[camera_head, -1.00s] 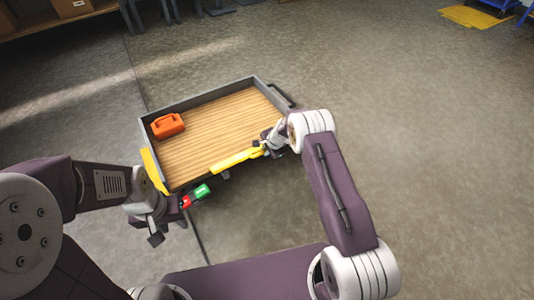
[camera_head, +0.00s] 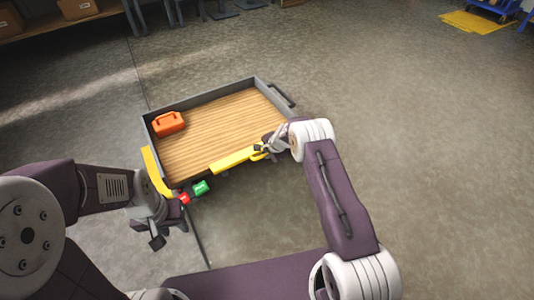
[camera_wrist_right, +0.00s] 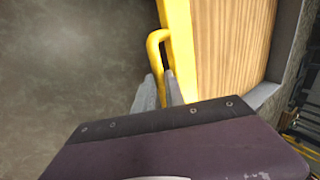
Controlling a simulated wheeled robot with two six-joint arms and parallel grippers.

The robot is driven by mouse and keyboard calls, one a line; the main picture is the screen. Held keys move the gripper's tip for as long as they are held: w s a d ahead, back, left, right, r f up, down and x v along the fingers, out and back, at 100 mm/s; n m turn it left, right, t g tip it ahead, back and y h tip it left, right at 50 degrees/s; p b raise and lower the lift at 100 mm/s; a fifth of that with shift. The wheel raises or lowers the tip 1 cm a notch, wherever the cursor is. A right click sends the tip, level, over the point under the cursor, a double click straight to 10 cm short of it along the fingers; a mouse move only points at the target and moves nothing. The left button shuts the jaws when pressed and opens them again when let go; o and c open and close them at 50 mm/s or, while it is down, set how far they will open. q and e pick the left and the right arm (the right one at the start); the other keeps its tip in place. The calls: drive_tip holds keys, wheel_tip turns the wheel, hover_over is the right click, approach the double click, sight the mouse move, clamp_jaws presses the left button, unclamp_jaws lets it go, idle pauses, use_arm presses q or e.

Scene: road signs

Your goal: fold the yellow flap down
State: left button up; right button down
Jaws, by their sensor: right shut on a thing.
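The yellow flap (camera_head: 234,160) is a narrow bar along the near edge of a grey-rimmed tray (camera_head: 207,97) with a wooden floor. My right gripper (camera_head: 262,148) is at the flap's right end. In the right wrist view, the fingers (camera_wrist_right: 158,90) are shut on the yellow loop handle (camera_wrist_right: 154,45) that stands out from the flap (camera_wrist_right: 181,50). My left gripper (camera_head: 176,205) is below the tray's near left corner, apart from the flap. It is small and dark, so its jaws cannot be made out.
An orange case (camera_head: 169,123) sits in the tray's far left corner. Another yellow strip (camera_head: 154,170) is at the near left corner. A red block (camera_head: 184,198) and a green block (camera_head: 200,188) are beside my left gripper. Open floor lies to the right.

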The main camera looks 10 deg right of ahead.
drive_tip(key=shift+s+d+f+g, duration=0.2)
drive_tip(key=shift+s+f+g, duration=0.1)
drive_tip(key=shift+s+f, duration=0.55)
drive_tip(key=c, duration=1.8)
unclamp_jaws()
drive_tip(key=shift+w, duration=0.1)
drive_tip(key=o, duration=0.4)
drive_tip(key=shift+d+f, duration=0.15)
drive_tip(key=shift+f, duration=0.05)
drive_tip(key=shift+r, duration=0.1)
drive_tip(key=p+v, duration=0.2)
drive_tip(key=v, duration=0.7)
drive_tip(key=shift+p, duration=0.35)
drive_tip(key=shift+w+r, duration=0.1)
